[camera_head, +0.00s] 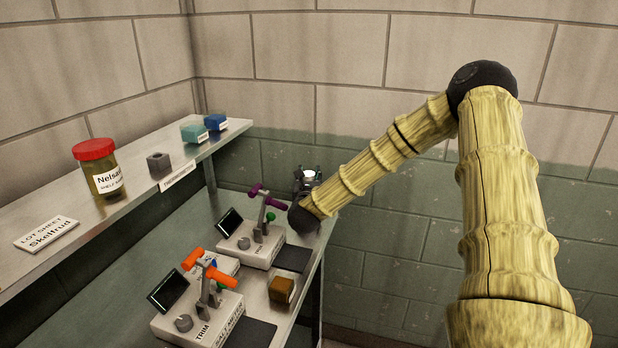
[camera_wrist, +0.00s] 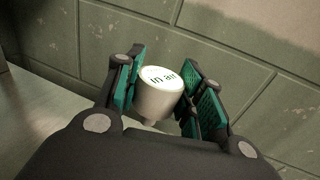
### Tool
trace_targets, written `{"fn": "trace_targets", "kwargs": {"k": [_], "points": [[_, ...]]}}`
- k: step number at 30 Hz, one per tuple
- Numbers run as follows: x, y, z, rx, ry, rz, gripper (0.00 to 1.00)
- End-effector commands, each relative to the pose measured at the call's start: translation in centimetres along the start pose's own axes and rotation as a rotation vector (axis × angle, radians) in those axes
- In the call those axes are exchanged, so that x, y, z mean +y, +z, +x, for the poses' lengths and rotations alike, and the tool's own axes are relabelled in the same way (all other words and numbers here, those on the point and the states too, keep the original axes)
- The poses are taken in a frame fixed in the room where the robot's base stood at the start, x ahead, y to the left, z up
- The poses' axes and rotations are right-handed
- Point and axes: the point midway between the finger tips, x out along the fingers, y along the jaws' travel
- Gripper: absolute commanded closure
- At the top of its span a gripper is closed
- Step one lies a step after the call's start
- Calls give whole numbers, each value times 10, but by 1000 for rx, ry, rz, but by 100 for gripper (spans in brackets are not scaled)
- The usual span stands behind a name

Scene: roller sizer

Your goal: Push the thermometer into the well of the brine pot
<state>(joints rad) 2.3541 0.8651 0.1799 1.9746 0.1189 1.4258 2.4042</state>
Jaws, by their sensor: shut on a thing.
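My gripper (camera_wrist: 166,94) is shut on the thermometer (camera_wrist: 157,100), a pale, white-topped cylinder. Its round top faces the wrist camera and reads "in air". The green finger pads are on both sides of it. In the camera_head view the thermometer's bright top (camera_head: 310,175) shows at the far end of the bench, beyond the purple-handled machine, with my gripper (camera_head: 306,183) around it.
A shelf (camera_head: 110,212) at left holds a red-lidded jar (camera_head: 100,168), a grey block (camera_head: 158,162), teal and blue blocks and a lot sheet (camera_head: 46,233). Machines with orange (camera_head: 208,268) and purple (camera_head: 268,198) handles and an amber block (camera_head: 282,290) stand on the bench. A block wall is behind.

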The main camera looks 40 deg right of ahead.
Motion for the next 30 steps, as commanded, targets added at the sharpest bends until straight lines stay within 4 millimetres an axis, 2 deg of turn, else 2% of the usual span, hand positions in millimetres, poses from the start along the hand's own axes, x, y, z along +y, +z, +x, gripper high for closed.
{"fn": "trace_targets", "kwargs": {"k": [3, 12, 30], "points": [[0, -13, 0, 1, -1, 1, 86], [0, -31, 0, 0, -1, 0, 86], [0, -32, 0, 0, 0, 0, 86]]}}
